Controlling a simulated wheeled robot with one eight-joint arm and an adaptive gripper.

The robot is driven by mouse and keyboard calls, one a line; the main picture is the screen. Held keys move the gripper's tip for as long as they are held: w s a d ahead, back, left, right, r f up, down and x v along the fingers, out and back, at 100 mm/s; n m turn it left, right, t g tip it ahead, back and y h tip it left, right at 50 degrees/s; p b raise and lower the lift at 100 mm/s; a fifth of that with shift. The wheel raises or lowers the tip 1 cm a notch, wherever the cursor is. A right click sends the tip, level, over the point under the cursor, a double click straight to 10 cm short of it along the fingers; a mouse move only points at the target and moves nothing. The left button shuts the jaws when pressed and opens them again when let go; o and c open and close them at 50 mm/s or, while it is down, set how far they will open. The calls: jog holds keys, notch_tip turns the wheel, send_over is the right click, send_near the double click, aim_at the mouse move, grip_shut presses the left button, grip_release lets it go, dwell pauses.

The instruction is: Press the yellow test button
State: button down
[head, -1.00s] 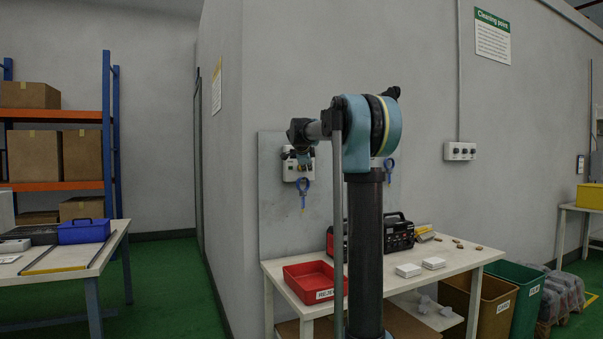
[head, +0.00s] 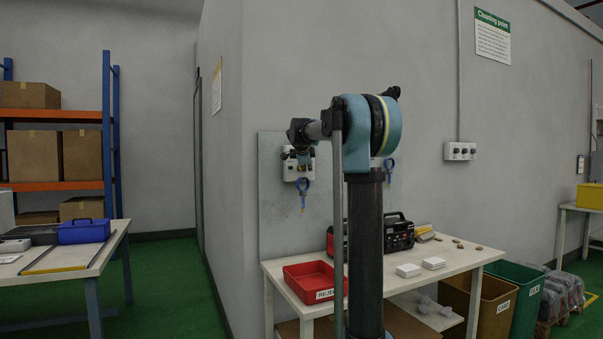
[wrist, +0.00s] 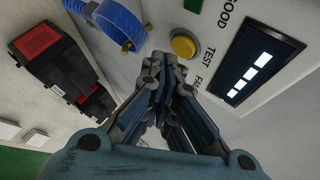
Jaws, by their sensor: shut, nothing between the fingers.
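I cannot tell whether the tips touch the panel. A dark display (wrist: 258,62) with white bars is right of the button. In the head view the tester box (head: 298,167) is on a grey backboard, and my gripper (head: 303,155) is in front of it, partly covering it; the button cannot be made out there.
A blue cable loop (wrist: 125,30) hangs beside the button; it shows below the box in the head view (head: 304,188). The bench (head: 450,262) below holds a red tray (head: 312,281), a black-and-red unit (head: 400,232) and white blocks (head: 433,262).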

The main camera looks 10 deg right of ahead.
jog(key=shift+w, duration=0.1)
jog(key=shift+w+a+r, duration=0.1)
jog(key=shift+w+a, duration=0.05)
jog(key=shift+w, duration=0.05)
jog(key=shift+w+a, duration=0.15)
jog(key=shift+w, duration=0.25)
dwell(0.9)
dwell(0.3)
jog(key=shift+s+d, duration=0.25)
jog(key=shift+s, duration=0.55)
jog(key=s, duration=0.1)
jog(key=s+d, duration=0.1)
jog(key=s, duration=0.2)
jog(key=shift+s+d, duration=0.3)
jog(key=shift+s, duration=0.05)
dwell(0.6)
